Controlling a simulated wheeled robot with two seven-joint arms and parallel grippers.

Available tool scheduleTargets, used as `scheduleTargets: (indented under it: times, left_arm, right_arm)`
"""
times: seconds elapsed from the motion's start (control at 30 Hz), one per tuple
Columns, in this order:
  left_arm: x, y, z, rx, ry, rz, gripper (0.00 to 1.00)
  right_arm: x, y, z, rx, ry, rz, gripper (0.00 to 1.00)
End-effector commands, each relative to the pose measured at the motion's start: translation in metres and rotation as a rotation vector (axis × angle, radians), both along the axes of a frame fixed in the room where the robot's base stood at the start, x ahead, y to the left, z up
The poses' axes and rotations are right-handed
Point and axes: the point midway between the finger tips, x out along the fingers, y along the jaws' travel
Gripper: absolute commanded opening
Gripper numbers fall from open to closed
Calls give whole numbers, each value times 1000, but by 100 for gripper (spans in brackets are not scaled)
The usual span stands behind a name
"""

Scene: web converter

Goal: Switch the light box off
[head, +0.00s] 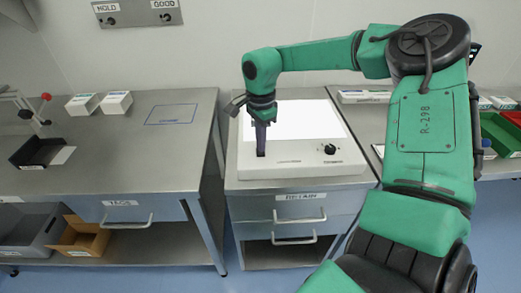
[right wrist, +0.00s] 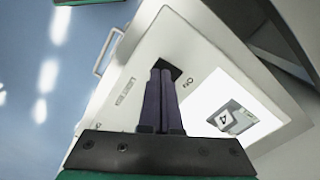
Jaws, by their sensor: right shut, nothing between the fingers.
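The light box (head: 245,160) is a white case on the middle cabinet, and its top panel (head: 312,120) glows bright white. It also shows in the right wrist view (right wrist: 150,45). A black round knob (head: 330,149) sits at the right of its front strip. My right gripper (head: 261,148) points down at the left of that strip, shut and empty. In the right wrist view its dark fingertips (right wrist: 161,74) are at a black switch (right wrist: 173,70) and partly cover it. I cannot tell whether they touch or how the switch is set. My left gripper is out of view.
A grey bench (head: 100,150) with two small boxes (head: 100,103) and a black tray (head: 38,151) stands left, across a narrow gap. Drawers with handles (head: 300,220) lie below the light box. A small item marked 4 (right wrist: 224,119) lies on the lit panel.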

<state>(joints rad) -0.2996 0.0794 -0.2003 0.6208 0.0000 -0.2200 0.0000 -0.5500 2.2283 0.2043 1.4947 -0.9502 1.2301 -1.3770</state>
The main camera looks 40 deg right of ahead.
Motion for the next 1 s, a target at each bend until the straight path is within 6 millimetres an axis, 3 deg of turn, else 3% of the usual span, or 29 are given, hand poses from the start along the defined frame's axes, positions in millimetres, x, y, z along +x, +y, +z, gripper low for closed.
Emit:
scheduleTargets:
  times: [1.0]
  left_arm:
    - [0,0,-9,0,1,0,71]
  right_arm:
    - [0,0,-10,0,0,0,0]
